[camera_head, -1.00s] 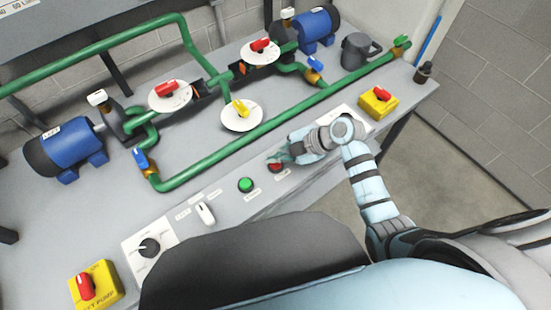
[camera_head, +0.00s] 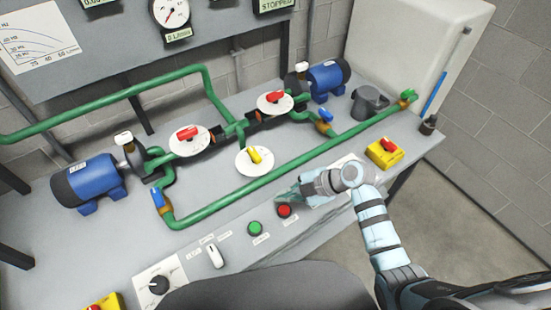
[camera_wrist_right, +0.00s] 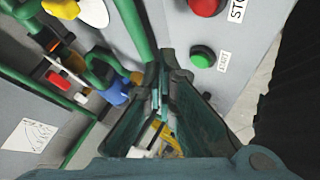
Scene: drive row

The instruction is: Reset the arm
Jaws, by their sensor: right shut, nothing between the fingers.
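My right gripper (camera_head: 284,193) is shut and empty. In the head view it hangs over the grey bench (camera_head: 120,236), just behind the red stop button (camera_head: 285,211), which shows clear of the fingers. The green start button (camera_head: 255,229) is to its left. In the right wrist view my shut gripper fingers (camera_wrist_right: 160,82) point across the bench, with the red button (camera_wrist_right: 204,5) and green button (camera_wrist_right: 202,57) to their right. My right arm reaches in from the lower right. My left gripper is not in view.
Green pipes (camera_head: 265,158) with red, yellow and blue valve handles run behind the gripper. Blue motors (camera_head: 89,182) stand at the left and back. A yellow box with a red switch (camera_head: 384,152) sits at the right. A display (camera_head: 273,4) reads STOPPED.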

